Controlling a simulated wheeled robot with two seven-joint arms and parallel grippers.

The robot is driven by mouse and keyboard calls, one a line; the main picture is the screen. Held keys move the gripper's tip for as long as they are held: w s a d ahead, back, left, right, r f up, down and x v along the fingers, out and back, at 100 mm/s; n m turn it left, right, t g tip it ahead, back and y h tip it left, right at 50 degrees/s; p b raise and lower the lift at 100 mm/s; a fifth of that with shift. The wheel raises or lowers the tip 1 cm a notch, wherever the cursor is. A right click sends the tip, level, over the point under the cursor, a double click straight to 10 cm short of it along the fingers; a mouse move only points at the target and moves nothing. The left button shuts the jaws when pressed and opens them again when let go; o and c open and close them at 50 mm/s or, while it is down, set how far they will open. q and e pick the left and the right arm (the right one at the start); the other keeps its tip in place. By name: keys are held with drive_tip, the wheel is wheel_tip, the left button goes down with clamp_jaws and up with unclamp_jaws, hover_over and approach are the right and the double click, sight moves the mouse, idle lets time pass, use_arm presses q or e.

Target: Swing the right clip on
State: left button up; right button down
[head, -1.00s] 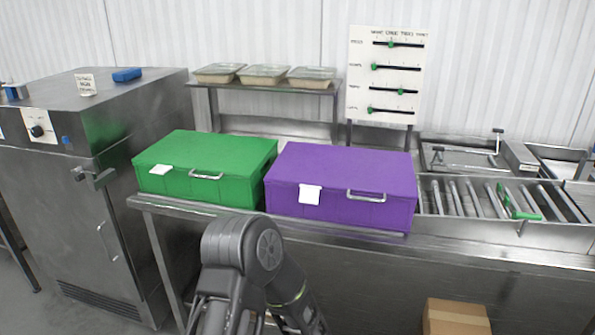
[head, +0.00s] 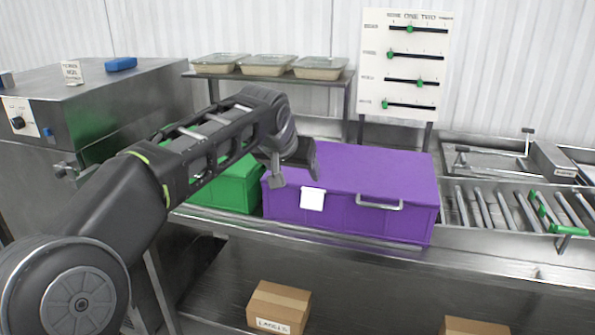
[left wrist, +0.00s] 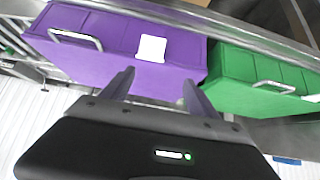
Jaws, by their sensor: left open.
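No part is plainly readable as the right clip. A green bar-like piece (head: 552,212) lies on the roller section at the far right and could be a clip, but I cannot tell. My left gripper (head: 297,172) is in front of the upper left of the purple box (head: 350,180), near the white label. In the left wrist view, my left gripper (left wrist: 158,82) has its two fingers apart with nothing between them, and the purple box (left wrist: 110,50) is beyond them. Whether they touch the box is unclear. My right gripper is not in view.
A green box (head: 238,185), partly hidden by my left arm, stands left of the purple box. Covered trays (head: 268,65) sit on a shelf behind. A slider board (head: 405,65) stands at the back. A cardboard box (head: 280,307) is below the counter.

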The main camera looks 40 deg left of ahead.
sight(305, 189)
use_arm(q)
drive_tip(key=b+x, duration=0.2)
drive_tip(key=x, duration=0.7)
drive_tip(key=shift+w+f, duration=0.1)
drive_tip(key=shift+f, duration=0.1)
drive_tip(key=shift+c, duration=0.4)
drive_tip(key=shift+a, duration=0.1)
drive_tip(key=c, duration=1.2)
drive_tip(key=shift+c, duration=0.2)
